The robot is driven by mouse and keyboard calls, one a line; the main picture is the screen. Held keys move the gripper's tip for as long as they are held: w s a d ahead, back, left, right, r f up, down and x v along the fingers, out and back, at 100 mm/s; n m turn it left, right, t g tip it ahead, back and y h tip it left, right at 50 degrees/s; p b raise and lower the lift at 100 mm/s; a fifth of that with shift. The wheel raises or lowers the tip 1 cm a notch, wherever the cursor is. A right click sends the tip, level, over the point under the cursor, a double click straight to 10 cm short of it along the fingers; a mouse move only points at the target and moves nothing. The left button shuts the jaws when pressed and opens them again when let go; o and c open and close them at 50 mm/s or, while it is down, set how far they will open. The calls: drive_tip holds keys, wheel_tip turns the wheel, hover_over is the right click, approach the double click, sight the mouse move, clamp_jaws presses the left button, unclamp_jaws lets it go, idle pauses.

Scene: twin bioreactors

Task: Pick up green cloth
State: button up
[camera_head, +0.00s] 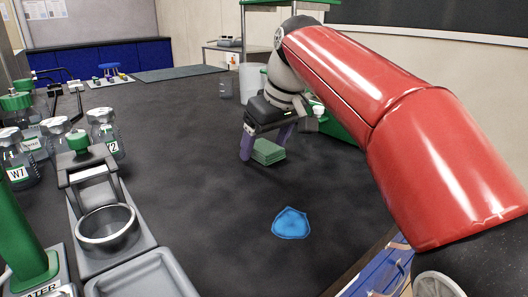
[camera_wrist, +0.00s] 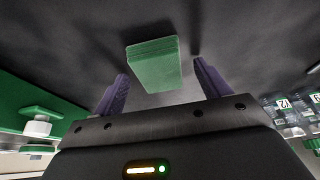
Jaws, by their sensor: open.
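The green cloth (camera_head: 268,152) is a folded, thick pad lying flat on the dark bench top (camera_head: 190,190). It also shows in the wrist view (camera_wrist: 153,64), between and just beyond my fingertips. My gripper (camera_head: 266,150) is open, with purple fingers pointing down at the cloth. One finger is at the cloth's left side and the other toward its right. In the wrist view, my gripper (camera_wrist: 160,72) has a finger on each side of the cloth, with a visible gap to each. The cloth is not held.
A blue cloth (camera_head: 291,223) lies on the bench nearer the front. Bottles with green caps (camera_head: 104,130) and a grey stand with a metal bowl (camera_head: 107,226) are at the left. A green object (camera_head: 342,126) stands right behind my gripper. The middle of the bench is clear.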

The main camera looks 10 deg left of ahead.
sight(266, 147)
drive_tip(key=c, duration=1)
wheel_tip(266, 147, up, 10)
drive_tip(key=p, duration=0.3)
drive_tip(key=shift+p, duration=0.3)
drive_tip(key=shift+c, duration=0.2)
drive_tip(key=o, duration=0.4)
drive_tip(key=c, duration=0.3)
